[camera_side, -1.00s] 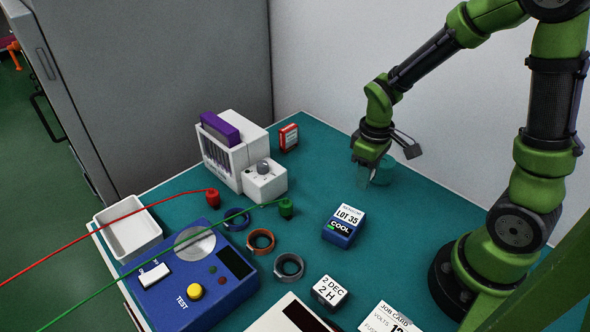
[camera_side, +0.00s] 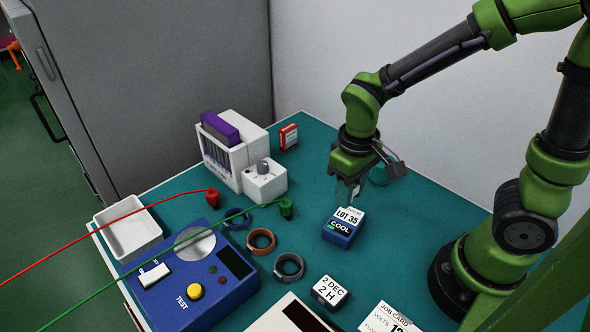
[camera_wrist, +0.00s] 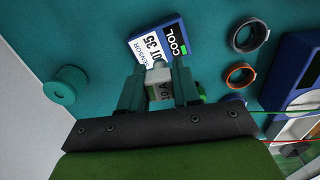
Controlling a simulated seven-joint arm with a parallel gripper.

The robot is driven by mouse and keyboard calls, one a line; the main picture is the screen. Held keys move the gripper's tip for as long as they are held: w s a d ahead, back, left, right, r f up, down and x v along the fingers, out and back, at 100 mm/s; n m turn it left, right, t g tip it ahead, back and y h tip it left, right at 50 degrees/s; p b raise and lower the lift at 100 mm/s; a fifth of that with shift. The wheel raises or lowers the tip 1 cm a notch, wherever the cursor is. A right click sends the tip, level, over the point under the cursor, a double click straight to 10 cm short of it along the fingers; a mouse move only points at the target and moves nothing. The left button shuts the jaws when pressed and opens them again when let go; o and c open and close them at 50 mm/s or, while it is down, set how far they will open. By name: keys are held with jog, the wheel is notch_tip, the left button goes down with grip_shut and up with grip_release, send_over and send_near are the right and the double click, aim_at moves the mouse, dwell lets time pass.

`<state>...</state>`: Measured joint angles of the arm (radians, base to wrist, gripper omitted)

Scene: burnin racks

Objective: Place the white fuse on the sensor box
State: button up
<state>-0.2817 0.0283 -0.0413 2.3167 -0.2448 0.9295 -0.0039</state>
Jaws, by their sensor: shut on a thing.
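The blue sensor box (camera_side: 344,228), with a white LOT 35 label and a COOL panel, lies on the teal bench. It also shows in the wrist view (camera_wrist: 150,43). My gripper (camera_side: 350,192) points down, above and just behind the box in the side view. In the wrist view my gripper (camera_wrist: 158,80) is shut on the white fuse (camera_wrist: 160,88), which has a printed label and a pale metal end cap. The fuse overlaps the box's label edge in that view; the gap between them cannot be told. In the side view the fingers mostly hide the fuse.
A teal spool (camera_wrist: 66,85) stands behind my gripper. Several coloured rings, including a brown one (camera_side: 261,241) and a grey one (camera_side: 289,267), lie left of the box. A date block (camera_side: 330,291) sits in front. A blue tester (camera_side: 190,280) and white rack (camera_side: 226,160) stand left.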

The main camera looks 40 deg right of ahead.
aim_at(345, 220)
jog(key=shift+f, duration=2.55)
jog(key=shift+f, duration=0.1)
jog(key=o, duration=1)
jog(key=shift+o, duration=0.2)
notch_tip(345, 220, up, 11)
jog(key=shift+w+r, duration=0.1)
jog(key=shift+r, duration=0.65)
jog(key=s+d+r+m+t+y, duration=0.2)
jog(key=s+d+r+m+t, duration=0.1)
jog(key=r+t, duration=0.4)
jog(key=shift+s+d+r+m, duration=0.15)
jog(key=shift+s+r+m, duration=0.1)
jog(key=shift+m, duration=0.25)
